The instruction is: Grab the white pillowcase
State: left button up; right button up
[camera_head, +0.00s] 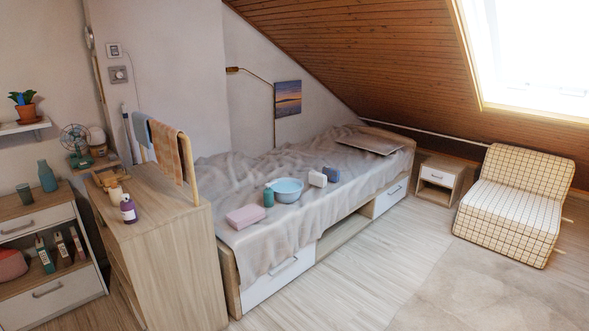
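I cannot tell for sure which thing is the white pillowcase. A small whitish item (317,179) sits on the bed (225,230), right of the pale blue basin (286,186); it is too small to identify. A flat beige-grey pillow or folded cloth (368,143) lies at the far end of the bed. A pink folded item or block (246,216) lies near the front edge of the bed. Neither of my grippers shows in this view.
A dark blue item (332,174) and a green container (268,196) are also on the bed. A wooden cabinet (180,260) with a towel rack stands at the near left. A checked chair (512,210) and nightstand (437,181) stand right; the floor (370,260) before the bed is clear.

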aim_at(315, 179)
jog(key=i+l+z, duration=0.2)
jog(key=i+z, duration=0.65)
jog(key=i, duration=0.15)
jog(key=i+j+z, duration=0.2)
jog(key=i+z, duration=0.2)
jog(key=i, duration=0.15)
jog(key=i+u, duration=0.2)
jog(key=i, duration=0.3)
jog(key=i+u, duration=0.25)
jog(key=i, duration=0.25)
jog(key=i+l+u, duration=0.2)
jog(key=i, duration=0.25)
jog(key=i+l+u, duration=0.2)
jog(key=i, duration=0.3)
jog(key=i+l+u, duration=0.65)
jog(key=i, duration=0.2)
